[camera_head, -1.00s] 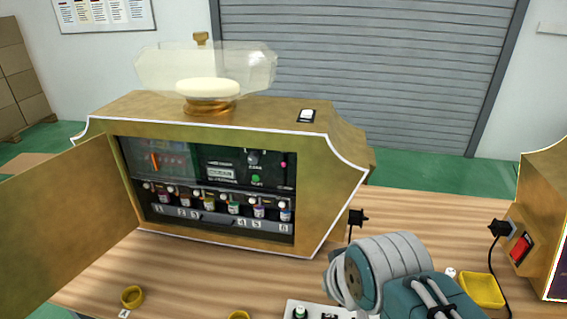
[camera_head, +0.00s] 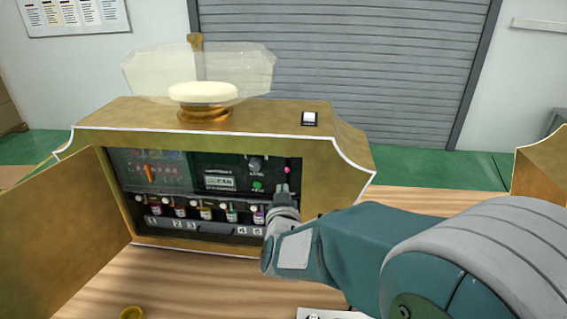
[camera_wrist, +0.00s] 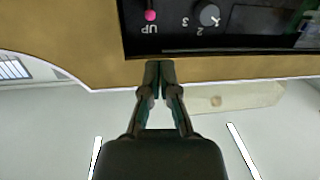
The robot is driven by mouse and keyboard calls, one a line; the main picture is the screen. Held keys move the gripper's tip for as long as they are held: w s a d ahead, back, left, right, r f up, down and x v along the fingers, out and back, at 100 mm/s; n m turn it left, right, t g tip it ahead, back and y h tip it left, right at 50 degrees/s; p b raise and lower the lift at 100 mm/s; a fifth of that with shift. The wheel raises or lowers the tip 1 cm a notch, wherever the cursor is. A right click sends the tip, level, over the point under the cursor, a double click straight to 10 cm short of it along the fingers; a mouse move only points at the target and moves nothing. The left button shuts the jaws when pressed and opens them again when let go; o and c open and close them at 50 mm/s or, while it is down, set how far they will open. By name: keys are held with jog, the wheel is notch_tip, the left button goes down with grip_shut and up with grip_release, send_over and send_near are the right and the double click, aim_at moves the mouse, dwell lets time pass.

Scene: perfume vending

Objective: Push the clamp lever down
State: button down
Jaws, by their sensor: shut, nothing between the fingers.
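The clamp lever appears to be the small pink-tipped lever (camera_head: 287,169) at the right of the vending machine's open front panel. In the wrist view, the pink tip (camera_wrist: 151,15) sits beside the letters "UP" at the top of the picture. My gripper (camera_head: 283,188) is in front of the right part of the panel, just below the pink tip. In the wrist view my gripper (camera_wrist: 159,68) is shut and empty, its fingertips together near the panel's edge and apart from the pink tip.
The gold vending machine (camera_head: 225,115) stands on a wooden table (camera_head: 180,285), its door (camera_head: 60,210) swung open at left. A row of small bottles (camera_head: 205,211) sits low inside. A round knob (camera_wrist: 209,15) is beside the lever. A second gold machine (camera_head: 540,165) is at right.

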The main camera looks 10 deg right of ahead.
aim_at(287, 159)
jog(key=shift+t+h, duration=0.3)
jog(key=shift+h, duration=0.6)
jog(key=x, duration=0.9)
jog(key=shift+w+d+f, duration=0.15)
jog(key=shift+w, duration=0.7)
jog(key=shift+d, duration=0.2)
